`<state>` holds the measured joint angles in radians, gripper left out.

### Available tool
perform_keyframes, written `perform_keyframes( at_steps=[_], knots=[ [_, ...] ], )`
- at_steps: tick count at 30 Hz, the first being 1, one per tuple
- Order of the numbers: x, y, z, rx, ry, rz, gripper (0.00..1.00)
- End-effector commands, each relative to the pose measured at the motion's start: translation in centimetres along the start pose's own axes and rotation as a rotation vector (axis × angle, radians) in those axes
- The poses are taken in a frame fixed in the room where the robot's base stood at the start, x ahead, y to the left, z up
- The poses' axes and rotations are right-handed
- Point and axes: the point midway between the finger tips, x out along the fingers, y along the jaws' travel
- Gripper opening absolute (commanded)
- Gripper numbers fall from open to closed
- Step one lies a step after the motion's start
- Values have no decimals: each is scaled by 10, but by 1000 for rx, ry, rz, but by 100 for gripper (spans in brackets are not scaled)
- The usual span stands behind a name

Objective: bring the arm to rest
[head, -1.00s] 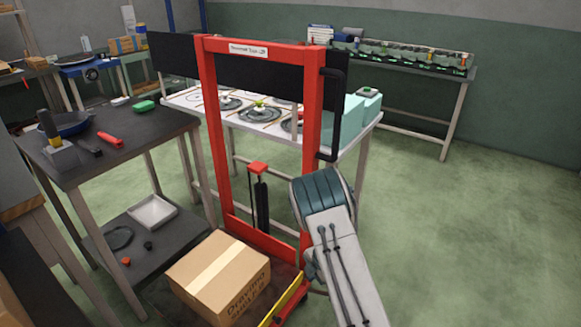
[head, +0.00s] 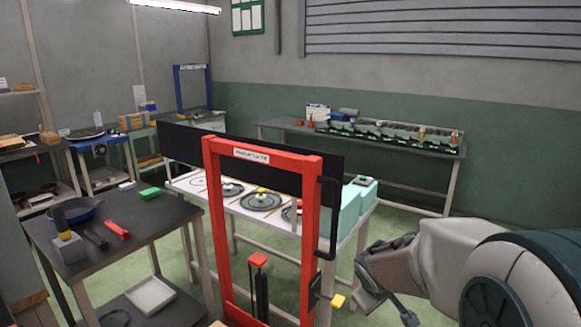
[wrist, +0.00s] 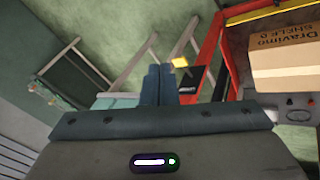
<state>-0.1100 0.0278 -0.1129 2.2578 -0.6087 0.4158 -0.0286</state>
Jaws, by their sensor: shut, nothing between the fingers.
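My gripper (wrist: 159,68) shows in the wrist view with its two dark fingers side by side, closed and empty. The fingertips are not clear there.
A white table (head: 353,228) with round plates and a teal box (head: 348,212) stands behind the frame. A dark table (head: 150,220) with tools is at left. A long bench (head: 400,184) stands at the back. A cardboard box (wrist: 290,60) sits by the frame. Green floor (head: 400,222) is open at right.

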Motion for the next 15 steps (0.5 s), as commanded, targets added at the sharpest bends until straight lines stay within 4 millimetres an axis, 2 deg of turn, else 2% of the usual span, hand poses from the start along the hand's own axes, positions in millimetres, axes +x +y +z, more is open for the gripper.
perform_keyframes(
  at_steps=[1,6,12,15],
  knots=[
    [-27,2,9,66,-14,-13,0],
    [-89,-14,47,273,-78,-90,0],
    [-149,-47,84,467,-143,-206,0],
    [-168,-61,95,526,-165,-254,0]
  ],
)
